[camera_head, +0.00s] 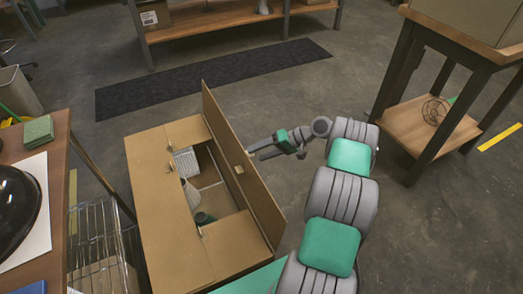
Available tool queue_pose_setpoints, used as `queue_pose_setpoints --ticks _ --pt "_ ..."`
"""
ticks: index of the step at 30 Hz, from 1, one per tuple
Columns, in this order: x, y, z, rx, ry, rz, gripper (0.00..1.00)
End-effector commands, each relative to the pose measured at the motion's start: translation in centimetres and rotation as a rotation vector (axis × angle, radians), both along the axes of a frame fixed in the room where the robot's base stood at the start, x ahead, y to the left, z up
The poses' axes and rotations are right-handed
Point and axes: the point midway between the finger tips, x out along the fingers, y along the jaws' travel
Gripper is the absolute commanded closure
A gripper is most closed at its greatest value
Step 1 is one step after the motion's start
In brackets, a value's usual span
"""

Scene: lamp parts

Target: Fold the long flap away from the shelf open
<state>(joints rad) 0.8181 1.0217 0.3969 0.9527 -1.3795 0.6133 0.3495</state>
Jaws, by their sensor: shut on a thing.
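A large cardboard box (165,215) stands on the floor, its top partly open. Its right-hand long flap (232,150) stands upright along the right side. The left long part of the top lies flat, and short flaps lie flat at the far end (187,130) and near end (236,244). My gripper (252,152) reaches in from the right and is shut on the upper edge of the upright flap; its fingertips are small in this view. Inside the opening show a white ribbed part (186,162), a pale part (192,196) and a dark green part (204,218).
A wooden table (50,215) with a wire rack (95,245) stands close at left. A wood-topped stand (430,130) is at right. A dark mat (215,77) lies behind the box, before a low shelf (215,22). The floor right of the flap is clear around my arm.

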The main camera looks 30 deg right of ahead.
Motion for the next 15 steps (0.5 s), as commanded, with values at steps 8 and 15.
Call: queue_pose_setpoints --ticks 8,15 --pt "-0.49 0.03 -1.05 0.004 0.025 -0.007 0.74" --pt "-0.57 -0.15 -0.80 0.005 0.023 -0.006 0.74"
